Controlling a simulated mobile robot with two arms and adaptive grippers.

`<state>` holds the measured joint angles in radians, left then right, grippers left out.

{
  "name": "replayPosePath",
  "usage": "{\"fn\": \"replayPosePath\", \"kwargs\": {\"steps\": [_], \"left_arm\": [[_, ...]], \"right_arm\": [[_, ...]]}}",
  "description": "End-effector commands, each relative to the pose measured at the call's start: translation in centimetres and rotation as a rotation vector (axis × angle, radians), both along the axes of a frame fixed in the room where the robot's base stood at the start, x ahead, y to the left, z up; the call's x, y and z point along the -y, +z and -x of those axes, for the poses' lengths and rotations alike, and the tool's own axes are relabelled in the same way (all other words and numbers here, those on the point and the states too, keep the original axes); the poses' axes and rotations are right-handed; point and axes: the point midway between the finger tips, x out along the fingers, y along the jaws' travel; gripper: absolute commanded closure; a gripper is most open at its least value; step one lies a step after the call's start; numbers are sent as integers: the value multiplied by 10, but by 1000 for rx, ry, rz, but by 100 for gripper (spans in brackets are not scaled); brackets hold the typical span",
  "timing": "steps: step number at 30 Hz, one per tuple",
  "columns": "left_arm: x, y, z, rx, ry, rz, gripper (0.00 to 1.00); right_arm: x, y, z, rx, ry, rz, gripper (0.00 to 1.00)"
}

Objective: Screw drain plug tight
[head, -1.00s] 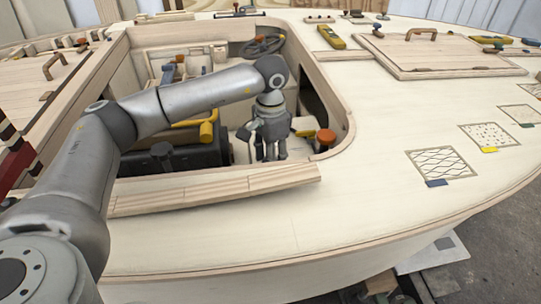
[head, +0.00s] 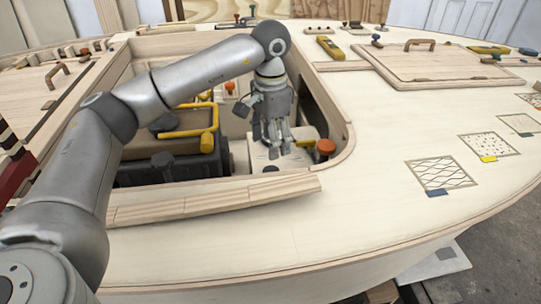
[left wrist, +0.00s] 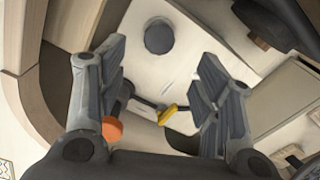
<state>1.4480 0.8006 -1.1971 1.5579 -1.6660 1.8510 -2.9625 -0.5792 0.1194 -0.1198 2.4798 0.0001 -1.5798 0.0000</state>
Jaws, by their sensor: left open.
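A dark grey round cap (left wrist: 159,36), which may be the drain plug, lies on a pale surface ahead of my fingers in the left wrist view. In the head view a dark disc (head: 270,169) shows on the pale well floor just below my gripper; it looks like the same cap. My left gripper (head: 273,148) points down into the open well, above and slightly beyond the disc. My right gripper is not in view.
An orange-red knob (head: 325,147) stands close to the right of my gripper by the well's rim. A dark engine block with a yellow pipe (head: 213,128) lies to the left. The wooden coaming (head: 215,198) borders the well.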

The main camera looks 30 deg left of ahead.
Motion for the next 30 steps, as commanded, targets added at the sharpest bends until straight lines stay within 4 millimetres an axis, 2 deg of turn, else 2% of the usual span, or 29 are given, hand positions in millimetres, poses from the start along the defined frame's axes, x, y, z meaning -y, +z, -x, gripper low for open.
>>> {"fn": "replayPosePath", "kwargs": {"steps": [3,8,21,26,30], "left_arm": [[0,21,-1,3,2,1,40],[0,35,0,1,2,1,40],[-1,38,0,0,19,0,40],[0,36,0,-1,166,1,40],[0,33,0,-2,404,1,40]], "right_arm": [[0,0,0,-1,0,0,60],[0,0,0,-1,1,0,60],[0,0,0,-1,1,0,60],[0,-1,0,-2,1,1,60],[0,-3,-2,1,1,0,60]]}}
